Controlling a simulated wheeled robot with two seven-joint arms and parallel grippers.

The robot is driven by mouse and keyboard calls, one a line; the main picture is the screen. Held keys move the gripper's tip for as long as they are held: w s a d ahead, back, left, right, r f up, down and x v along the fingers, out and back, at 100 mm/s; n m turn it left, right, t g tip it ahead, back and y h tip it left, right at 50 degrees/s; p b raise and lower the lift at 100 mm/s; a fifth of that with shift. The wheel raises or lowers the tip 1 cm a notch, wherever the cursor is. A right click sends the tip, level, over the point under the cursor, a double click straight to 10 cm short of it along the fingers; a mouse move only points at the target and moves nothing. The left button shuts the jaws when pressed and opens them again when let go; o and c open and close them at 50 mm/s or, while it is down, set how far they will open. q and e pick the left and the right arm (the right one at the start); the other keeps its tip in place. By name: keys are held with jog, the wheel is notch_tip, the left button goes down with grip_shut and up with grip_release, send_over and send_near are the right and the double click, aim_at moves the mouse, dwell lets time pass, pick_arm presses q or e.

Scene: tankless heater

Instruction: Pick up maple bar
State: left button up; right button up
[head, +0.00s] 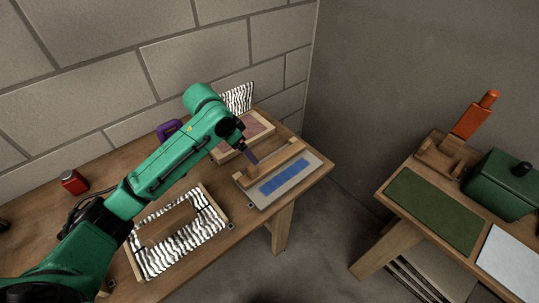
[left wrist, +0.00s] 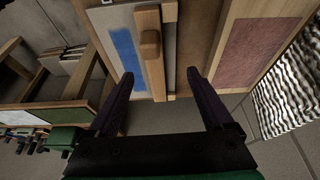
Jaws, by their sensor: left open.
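The pale wooden bar, which I take for the maple bar (head: 280,165), lies along a light grey board (head: 292,187) beside a blue patch near the table's right end. In the left wrist view the bar (left wrist: 154,72) runs away from me and has a raised wooden block (left wrist: 150,43) on it. My left gripper (head: 251,157) is open and empty. Its dark purple fingers are above the bar in the head view. In the left wrist view the bar's near end shows between the fingertips (left wrist: 160,78); I cannot tell any contact. My right gripper is not in view.
A framed reddish panel (left wrist: 255,45) lies close beside the board, with a striped panel (head: 238,98) behind it. A striped wooden tray (head: 144,264) and a red can (head: 74,181) are farther left. A second table on the right holds a green mat (head: 433,208) and green box (head: 500,184).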

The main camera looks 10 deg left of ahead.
aim_at(258, 170)
pick_arm(q)
jog(key=d+f, duration=0.1)
jog(key=s+d+f, duration=0.1)
jog(key=shift+s+f, duration=0.15)
jog(key=shift+f, duration=0.2)
jog(key=shift+p+x, duration=0.3)
jog(key=shift+x, duration=0.45)
jog(key=x, duration=0.4)
jog(key=p+x, duration=0.1)
jog(key=x, duration=0.1)
jog(key=shift+w+a, duration=0.25)
jog(key=shift+w, duration=0.1)
jog(key=shift+d+f, duration=0.1)
jog(key=shift+f, duration=0.05)
jog(key=shift+c, duration=0.6)
jog(key=c, duration=0.5)
grip_shut()
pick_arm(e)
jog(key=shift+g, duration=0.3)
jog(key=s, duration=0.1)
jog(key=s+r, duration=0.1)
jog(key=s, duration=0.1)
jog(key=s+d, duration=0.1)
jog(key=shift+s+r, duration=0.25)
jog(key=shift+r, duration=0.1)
